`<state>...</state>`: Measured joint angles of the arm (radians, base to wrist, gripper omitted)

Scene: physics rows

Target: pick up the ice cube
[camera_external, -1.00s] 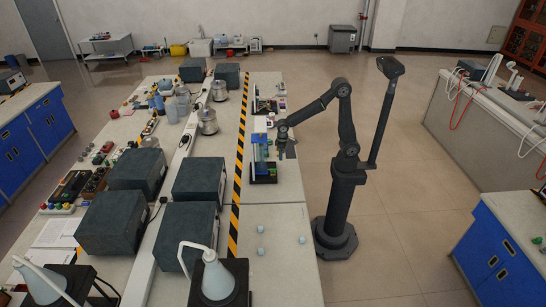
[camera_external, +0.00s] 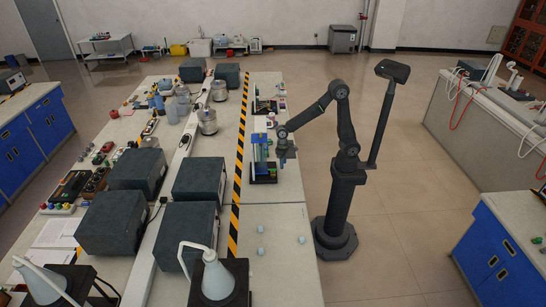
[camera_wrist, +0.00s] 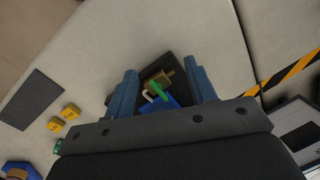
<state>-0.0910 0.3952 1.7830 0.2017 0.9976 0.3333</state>
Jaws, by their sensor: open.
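Small pale blue cubes lie on the near bench top in the external view: one (camera_external: 261,228) at the left, one (camera_external: 261,251) nearer the camera and one (camera_external: 301,239) to the right. They look like the ice cubes. My gripper (camera_external: 284,154) is farther up the bench, beside a blue and green apparatus and well apart from the cubes. In the wrist view my gripper (camera_wrist: 164,88) is open, with nothing held between its two blue fingers. No cube can be made out in that view.
The blue and green apparatus (camera_external: 260,158) on a black base stands just left of my gripper. The bench around the cubes is clear.

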